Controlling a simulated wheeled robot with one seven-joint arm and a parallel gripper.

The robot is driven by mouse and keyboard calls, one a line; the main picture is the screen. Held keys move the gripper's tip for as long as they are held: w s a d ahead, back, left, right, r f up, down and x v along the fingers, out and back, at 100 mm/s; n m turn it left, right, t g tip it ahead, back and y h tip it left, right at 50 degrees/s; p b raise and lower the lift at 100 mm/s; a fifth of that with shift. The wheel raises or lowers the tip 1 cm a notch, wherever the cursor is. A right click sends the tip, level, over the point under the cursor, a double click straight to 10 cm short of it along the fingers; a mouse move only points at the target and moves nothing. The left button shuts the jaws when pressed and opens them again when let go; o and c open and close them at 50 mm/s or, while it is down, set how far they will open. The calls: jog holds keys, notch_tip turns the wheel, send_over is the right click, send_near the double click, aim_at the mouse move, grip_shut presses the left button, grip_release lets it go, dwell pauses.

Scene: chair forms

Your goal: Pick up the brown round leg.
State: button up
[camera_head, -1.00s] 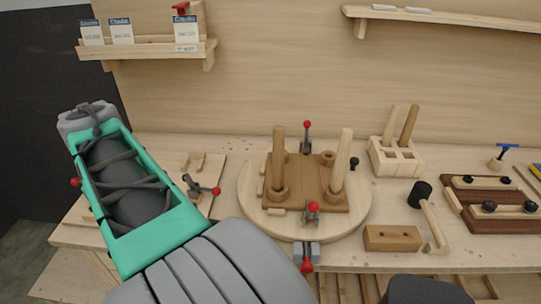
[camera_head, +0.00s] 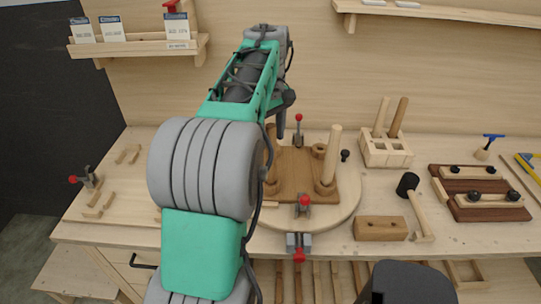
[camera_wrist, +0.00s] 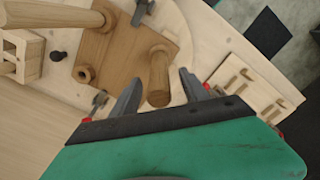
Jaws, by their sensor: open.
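A brown round leg (camera_wrist: 158,72) stands upright in a corner of the brown board (camera_wrist: 118,62) in the wrist view. In the head view my arm partly covers this leg (camera_head: 270,148). My gripper (camera_wrist: 159,77) is open, with one finger on each side of the leg in the picture and nothing held. I cannot tell whether the fingers touch it. In the head view one dark finger (camera_head: 281,122) shows above the board (camera_head: 296,172). A second brown round leg (camera_head: 398,116) leans in a light wooden rack (camera_head: 385,159).
A paler leg (camera_head: 330,155) stands on the board. Another pale leg (camera_head: 381,115) is in the rack. Red-handled clamps (camera_head: 303,203) flank the board on a round turntable (camera_head: 345,205). A mallet (camera_head: 415,200) and wooden block (camera_head: 381,228) lie right.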

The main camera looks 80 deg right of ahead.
aim_at(271, 159)
notch_tip(271, 159, down, 3)
jog(key=shift+r, duration=0.2)
jog(key=shift+c, duration=0.3)
grip_shut()
dwell(0.9)
